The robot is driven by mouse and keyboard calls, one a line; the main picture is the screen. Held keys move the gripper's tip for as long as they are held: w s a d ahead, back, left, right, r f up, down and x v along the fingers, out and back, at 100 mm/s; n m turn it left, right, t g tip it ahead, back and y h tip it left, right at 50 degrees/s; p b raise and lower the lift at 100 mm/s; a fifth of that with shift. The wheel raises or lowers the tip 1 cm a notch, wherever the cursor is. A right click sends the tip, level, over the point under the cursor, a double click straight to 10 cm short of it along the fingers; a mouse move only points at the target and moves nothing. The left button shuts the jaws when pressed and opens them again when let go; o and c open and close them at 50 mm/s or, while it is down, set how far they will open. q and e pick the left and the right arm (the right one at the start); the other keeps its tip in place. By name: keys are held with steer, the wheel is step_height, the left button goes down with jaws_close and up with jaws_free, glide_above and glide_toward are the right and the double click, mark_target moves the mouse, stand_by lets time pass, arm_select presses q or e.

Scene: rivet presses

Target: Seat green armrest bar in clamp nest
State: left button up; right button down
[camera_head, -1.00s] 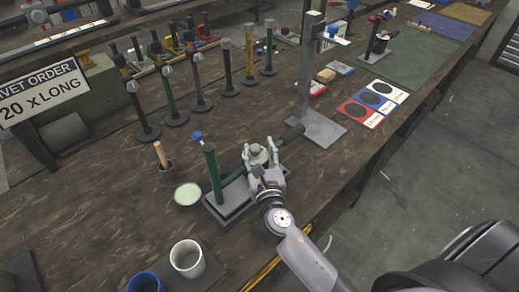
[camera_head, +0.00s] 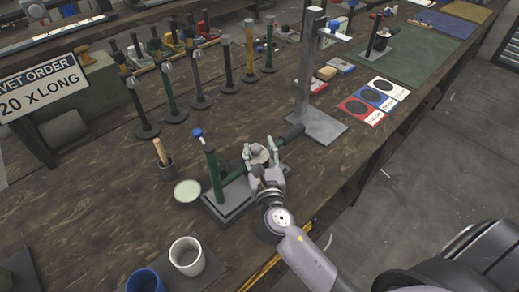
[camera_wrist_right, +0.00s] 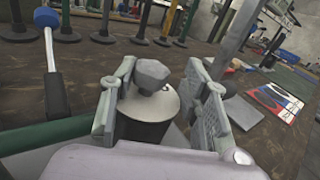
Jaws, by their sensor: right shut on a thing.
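A green bar (camera_head: 234,176) lies slanted low over a grey base plate (camera_head: 222,210); the right wrist view shows it at the left (camera_wrist_right: 45,135). A black sleeve (camera_head: 293,131) shows beyond my gripper in line with the bar. My right gripper (camera_head: 262,160) is over the bar's middle, shut on a dark knobbed cylinder (camera_wrist_right: 147,108) with a pale top. Its fingers hide the contact between bar and clamp nest, so I cannot tell how the bar sits. My left gripper is out of view.
A wooden peg in a dark holder (camera_head: 161,155), a pale green disc (camera_head: 187,193), a white cup (camera_head: 187,256) and a blue cup (camera_head: 145,281) stand to the left. A tall grey stand (camera_head: 306,80) and coloured cards (camera_head: 374,98) are beyond. Several posts line the back.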

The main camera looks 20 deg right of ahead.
steer(key=shift+f+b, duration=0.35)
steer(key=shift+f, duration=0.05)
steer(key=c, duration=0.8)
jaws_free()
steer(key=shift+f, duration=0.1)
steer(key=v, duration=1.2)
